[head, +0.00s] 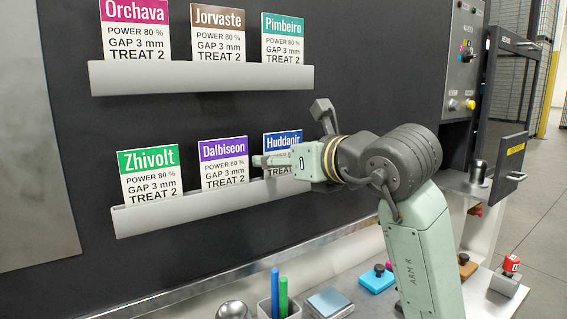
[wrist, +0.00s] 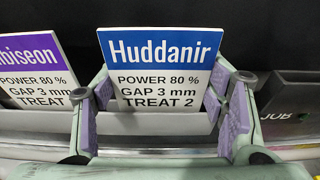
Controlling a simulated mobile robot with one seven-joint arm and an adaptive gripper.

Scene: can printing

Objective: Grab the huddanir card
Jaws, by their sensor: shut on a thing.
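The Huddanir card (head: 283,139) has a blue header over white and stands in the lower grey rack (head: 220,199), at its right end. My gripper (head: 268,161) is in front of it and hides part of its lower half in the head view. In the wrist view the card (wrist: 160,75) stands upright and faces me, with its lower edge at the rack. My gripper (wrist: 160,98) has one purple-padded finger on each side of it and is shut on the card at its side edges.
The purple Dalbiseon card (head: 223,161) stands close to the left, and the green Zhivolt card (head: 149,172) is farther left. The upper rack (head: 200,77) holds the Orchava, Jorvaste and Pimbeiro cards. Below is a counter with green and blue pens (head: 283,295) and a blue block (head: 377,280).

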